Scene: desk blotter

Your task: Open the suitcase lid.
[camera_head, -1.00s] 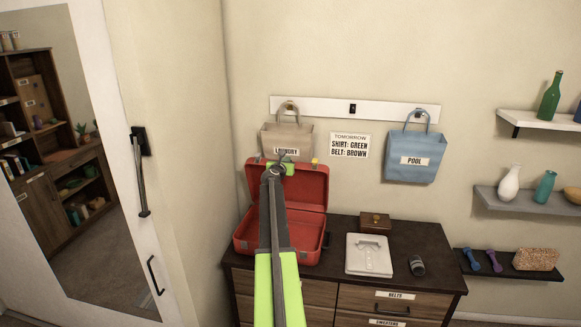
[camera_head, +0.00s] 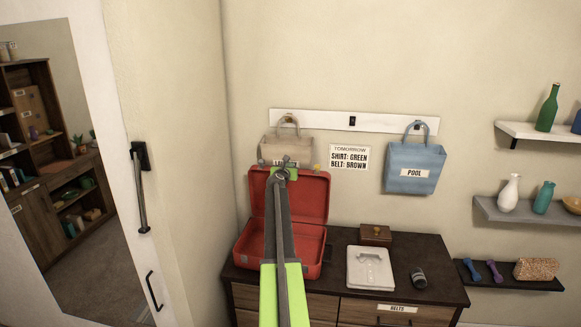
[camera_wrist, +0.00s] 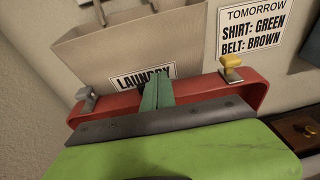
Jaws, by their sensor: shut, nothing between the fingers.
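The red suitcase (camera_head: 248,250) sits on the left of the dresser top. Its lid (camera_head: 315,197) stands up, open, with its top edge close to the wall side. In the wrist view the lid's red edge (camera_wrist: 195,92) carries a grey catch at the left and a yellow one at the right. My gripper (camera_head: 288,162) is at the middle of the lid's top edge. In the wrist view its green fingers (camera_wrist: 156,92) are together, holding nothing, in front of the red edge; whether they touch it I cannot tell. My arm hides part of the lid and the suitcase's inside.
A beige laundry bag (camera_head: 272,147) hangs just behind the lid, and a blue pool bag (camera_head: 413,160) hangs to the right. A white tray (camera_head: 358,278), a small wooden box (camera_head: 376,233) and a dark cylinder (camera_head: 418,277) lie on the dresser (camera_head: 440,262). A mirrored door stands at left.

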